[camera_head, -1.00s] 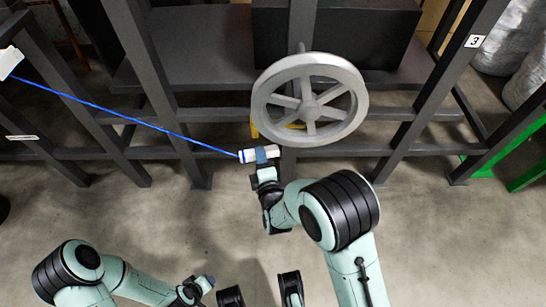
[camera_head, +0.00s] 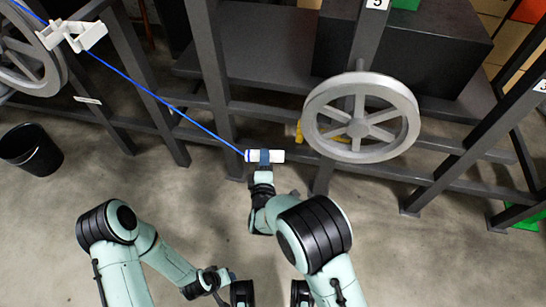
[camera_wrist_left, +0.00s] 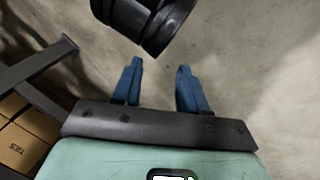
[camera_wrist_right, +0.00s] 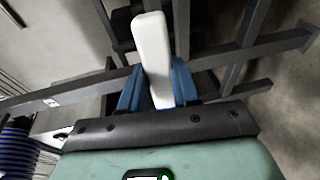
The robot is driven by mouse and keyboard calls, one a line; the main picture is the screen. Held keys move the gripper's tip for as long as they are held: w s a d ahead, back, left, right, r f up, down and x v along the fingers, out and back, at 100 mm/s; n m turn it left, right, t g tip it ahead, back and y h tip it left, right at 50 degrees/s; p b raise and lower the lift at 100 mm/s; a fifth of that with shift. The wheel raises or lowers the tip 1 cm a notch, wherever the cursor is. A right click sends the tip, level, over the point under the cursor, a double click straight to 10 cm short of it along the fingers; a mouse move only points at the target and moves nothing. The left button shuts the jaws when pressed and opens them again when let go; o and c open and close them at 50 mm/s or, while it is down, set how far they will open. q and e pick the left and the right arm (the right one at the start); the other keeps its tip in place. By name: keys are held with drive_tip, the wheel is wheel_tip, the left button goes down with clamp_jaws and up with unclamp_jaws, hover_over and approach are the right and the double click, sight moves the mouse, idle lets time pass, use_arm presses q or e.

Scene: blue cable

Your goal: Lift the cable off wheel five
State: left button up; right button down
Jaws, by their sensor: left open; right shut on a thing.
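The blue cable (camera_head: 160,99) runs taut from the upper left, past a white bracket (camera_head: 72,35), down to a white cylindrical cable end (camera_head: 276,156). My right gripper (camera_head: 264,157) is shut on this white end, left of and slightly below a grey spoked wheel (camera_head: 361,117). The white end also shows between the blue fingers in the right wrist view (camera_wrist_right: 153,50). A second grey wheel (camera_head: 28,58) is partly cut off at the far left, beside the bracket. My left gripper (camera_wrist_left: 157,62) is open and empty, low over the floor.
A dark metal frame (camera_head: 214,75) with posts and rails carries the wheels. A black bucket (camera_head: 32,150) stands on the floor at the left. A yellow part (camera_head: 297,131) sits behind the right wheel. The concrete floor in front is clear.

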use_arm(q)
drive_tip(key=s+d+r+g+p, duration=0.1)
drive_tip(key=s+d+r+p, duration=0.1)
drive_tip(key=s, duration=0.3)
drive_tip(key=shift+d+r+g+h+p, duration=0.2)
drive_tip(key=shift+r+g+h+p, duration=0.2)
drive_tip(key=shift+r, duration=0.5)
use_arm(e)
drive_tip(key=s+a, duration=0.2)
drive_tip(key=s, duration=0.6)
drive_tip(key=shift+s+r, duration=0.15)
drive_tip(key=shift+s, duration=0.1)
drive_tip(key=shift+d, duration=0.15)
